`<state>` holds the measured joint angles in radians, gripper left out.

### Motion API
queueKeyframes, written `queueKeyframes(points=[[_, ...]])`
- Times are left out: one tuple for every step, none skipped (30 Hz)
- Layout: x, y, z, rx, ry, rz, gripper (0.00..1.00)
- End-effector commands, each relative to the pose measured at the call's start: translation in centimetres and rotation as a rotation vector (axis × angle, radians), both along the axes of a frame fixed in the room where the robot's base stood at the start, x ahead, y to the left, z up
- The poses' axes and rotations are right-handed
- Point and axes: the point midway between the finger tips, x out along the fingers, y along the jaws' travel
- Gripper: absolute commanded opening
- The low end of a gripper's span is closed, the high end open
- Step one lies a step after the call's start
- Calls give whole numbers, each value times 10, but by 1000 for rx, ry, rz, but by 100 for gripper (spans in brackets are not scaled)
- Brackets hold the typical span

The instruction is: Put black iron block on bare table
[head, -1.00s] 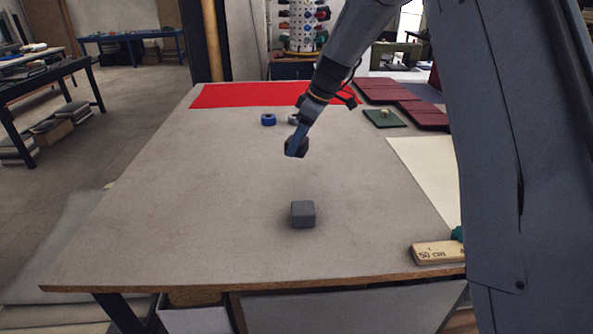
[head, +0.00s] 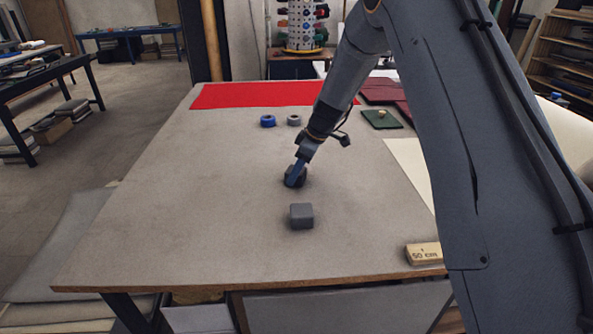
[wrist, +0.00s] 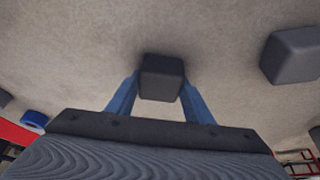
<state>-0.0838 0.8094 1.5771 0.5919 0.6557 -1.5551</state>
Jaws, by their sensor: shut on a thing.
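My gripper (head: 296,176) is shut on the black iron block (wrist: 161,78), which sits between the two blue fingers in the wrist view. In the head view the block is a small dark shape at the fingertips, at or just above the bare grey-beige table (head: 180,215). I cannot tell whether its underside touches. A second, larger grey block (head: 301,217) rests on the table just nearer than my gripper. It shows at the right of the wrist view (wrist: 292,55), apart from the held block.
A red cloth (head: 250,95) covers the table's far end. A blue ring (head: 268,121) and a grey ring (head: 294,120) lie before it. A green pad (head: 382,119), dark red pads (head: 380,90) and a wooden piece (head: 424,253) are at right. The left side is clear.

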Motion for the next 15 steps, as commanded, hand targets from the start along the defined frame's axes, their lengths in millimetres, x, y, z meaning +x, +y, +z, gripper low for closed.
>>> queueKeyframes(points=[[1, 0, 2, 1, -4, 0, 0], [1, 0, 2, 1, -3, 0, 0], [1, 0, 2, 1, -2, -1, 0], [1, 0, 2, 1, -2, -1, 0], [1, 0, 1, 1, -2, -1, 0], [1, 0, 0, 1, -2, -1, 0], [1, 0, 0, 1, -2, -1, 0], [1, 0, -1, 1, -2, -1, 0], [0, 0, -3, 0, 0, 0, 48], [0, 0, -3, 0, 0, 0, 53], [0, 0, -3, 0, 1, 0, 58], [0, 0, -2, 0, 1, 0, 65], [0, 0, -2, 0, 1, 0, 65], [0, 0, -2, 0, 1, 0, 65], [0, 0, -2, 0, 1, 0, 65]])
